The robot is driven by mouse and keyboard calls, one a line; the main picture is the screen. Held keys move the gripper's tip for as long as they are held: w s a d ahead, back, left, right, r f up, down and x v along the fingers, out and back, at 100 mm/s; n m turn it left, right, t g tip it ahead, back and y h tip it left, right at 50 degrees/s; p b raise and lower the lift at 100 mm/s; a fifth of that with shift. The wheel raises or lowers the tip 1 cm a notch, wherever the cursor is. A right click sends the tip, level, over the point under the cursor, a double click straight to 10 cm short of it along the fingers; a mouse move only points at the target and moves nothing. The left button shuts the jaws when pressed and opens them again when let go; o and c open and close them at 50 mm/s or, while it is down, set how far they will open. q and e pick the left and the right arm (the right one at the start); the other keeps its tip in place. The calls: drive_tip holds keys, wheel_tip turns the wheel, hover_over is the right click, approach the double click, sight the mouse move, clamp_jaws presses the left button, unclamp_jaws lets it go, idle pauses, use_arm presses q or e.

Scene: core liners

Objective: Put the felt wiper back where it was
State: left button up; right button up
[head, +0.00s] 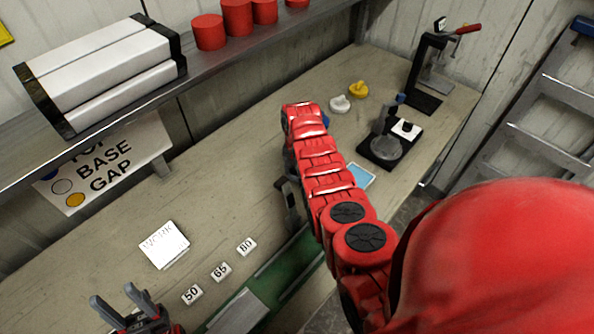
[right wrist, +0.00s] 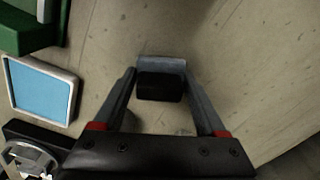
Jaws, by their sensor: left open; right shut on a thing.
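The felt wiper (right wrist: 160,88), a small block with a black part and a grey part, sits between the fingertips of my right gripper (right wrist: 161,78) in the right wrist view. That gripper is shut on it, over the bare wooden bench; I cannot tell whether the wiper touches the wood. In the head view my red right arm reaches across the bench and hides the wiper. My left gripper (head: 122,310) is open and empty at the lower left, its two grey fingers apart.
A blue pad in a white frame (right wrist: 42,89) also shows in the head view (head: 359,175). A green channel (head: 288,268) runs along the front. A white card (head: 164,245) and tags 50, 65, 80 (head: 220,272) lie left. A black fixture (head: 383,153) stands right.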

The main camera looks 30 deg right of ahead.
drive_tip(key=shift+f, duration=0.35)
